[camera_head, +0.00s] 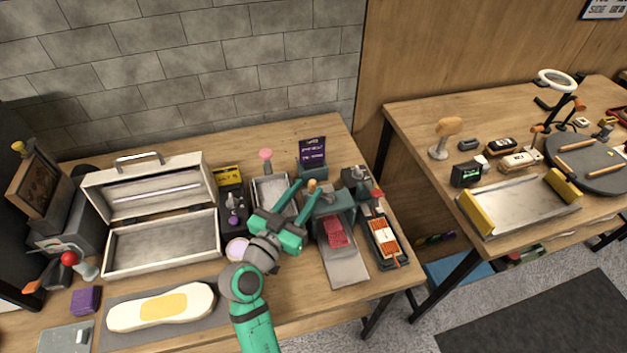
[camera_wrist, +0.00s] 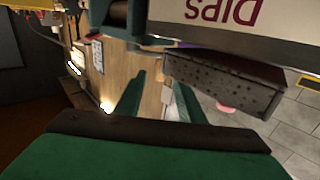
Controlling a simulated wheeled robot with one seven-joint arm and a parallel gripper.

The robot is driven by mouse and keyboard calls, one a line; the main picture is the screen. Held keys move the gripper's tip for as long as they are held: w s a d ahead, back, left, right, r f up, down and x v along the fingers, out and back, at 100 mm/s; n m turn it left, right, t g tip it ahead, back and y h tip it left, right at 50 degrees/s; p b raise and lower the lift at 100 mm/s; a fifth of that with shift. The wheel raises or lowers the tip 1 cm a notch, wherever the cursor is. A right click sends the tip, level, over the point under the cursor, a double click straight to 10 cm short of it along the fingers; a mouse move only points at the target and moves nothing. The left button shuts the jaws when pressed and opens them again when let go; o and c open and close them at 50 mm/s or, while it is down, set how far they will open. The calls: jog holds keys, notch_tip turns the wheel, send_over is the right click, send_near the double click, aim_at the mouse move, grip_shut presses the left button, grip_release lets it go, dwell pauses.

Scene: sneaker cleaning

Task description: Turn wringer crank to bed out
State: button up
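The wringer (camera_head: 335,205) is a teal machine near the right end of the left bench. Its grey bed (camera_head: 345,268) slopes out toward the front, with a red pad (camera_head: 336,233) on it. A small orange-tan knob (camera_head: 312,185), which looks like the crank's handle, shows at its upper left. My gripper (camera_head: 305,190) is at the wringer's left, its green fingers pointing up toward the knob and spread apart. In the wrist view, the fingers (camera_wrist: 160,80) also stand apart, with no clear object between them. Whether a finger touches the crank is hard to tell.
A grey tray (camera_head: 258,190) and a purple sign (camera_head: 312,152) stand close behind my gripper. An orange-edged tray (camera_head: 386,245) is just right of the wringer. An open white toolbox (camera_head: 107,255) and a shoe sole (camera_head: 128,318) lie left. A second bench (camera_head: 425,165) is at right.

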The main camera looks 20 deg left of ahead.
jog(key=shift+s+a, duration=0.15)
jog(key=shift+s, duration=0.55)
jog(key=shift+s+a, duration=0.1)
jog(key=shift+s, duration=0.6)
